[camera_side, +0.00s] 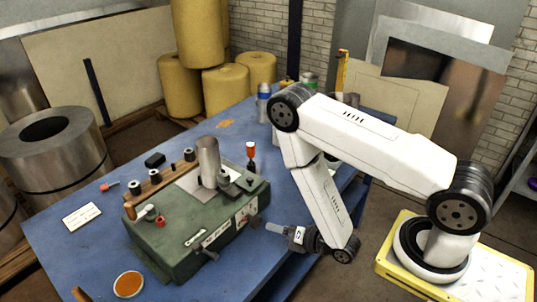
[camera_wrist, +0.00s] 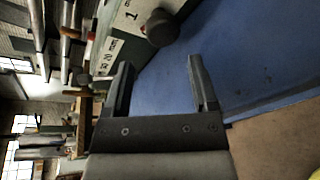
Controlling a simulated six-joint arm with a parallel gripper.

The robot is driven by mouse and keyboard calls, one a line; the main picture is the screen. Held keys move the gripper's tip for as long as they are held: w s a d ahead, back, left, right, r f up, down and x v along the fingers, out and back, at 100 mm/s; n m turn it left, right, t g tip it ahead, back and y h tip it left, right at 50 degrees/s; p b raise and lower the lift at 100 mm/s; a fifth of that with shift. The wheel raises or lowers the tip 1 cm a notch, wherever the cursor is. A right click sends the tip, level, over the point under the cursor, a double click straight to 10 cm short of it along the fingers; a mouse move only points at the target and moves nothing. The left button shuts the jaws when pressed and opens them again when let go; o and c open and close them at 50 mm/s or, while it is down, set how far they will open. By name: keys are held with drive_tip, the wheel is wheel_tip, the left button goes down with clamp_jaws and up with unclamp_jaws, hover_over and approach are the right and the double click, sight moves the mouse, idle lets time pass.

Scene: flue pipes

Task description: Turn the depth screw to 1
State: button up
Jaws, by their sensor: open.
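The green machine (camera_side: 180,240) stands on the blue bench, with scales and small controls along its front face. In the wrist view a dark round knob (camera_wrist: 161,28) sticks out from the machine beside a white plate (camera_wrist: 128,14) marked "1". It looks like the depth screw, but its setting cannot be read. My gripper (camera_side: 268,227) is beside the right end of the machine's front face, pointing left toward it. In the wrist view my gripper (camera_wrist: 160,62) is open and empty, with the knob beyond the fingertips and not between them.
A metal cylinder (camera_side: 208,160) stands upright on the machine. A wooden rack with dark rollers (camera_side: 155,176) is at its back left.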

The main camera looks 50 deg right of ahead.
sight(258, 223)
drive_tip(key=shift+w+f, duration=0.1)
drive_tip(key=shift+f, duration=0.1)
drive_tip(key=shift+x, duration=3.8)
drive_tip(key=c, duration=1)
drive_tip(key=shift+m, duration=0.3)
drive_tip(key=shift+m+y, duration=0.6)
drive_tip(key=shift+m, duration=0.5)
drive_tip(key=shift+r+m+t+y, duration=0.1)
drive_tip(key=shift+m+t+y, duration=0.4)
drive_tip(key=shift+m, duration=1)
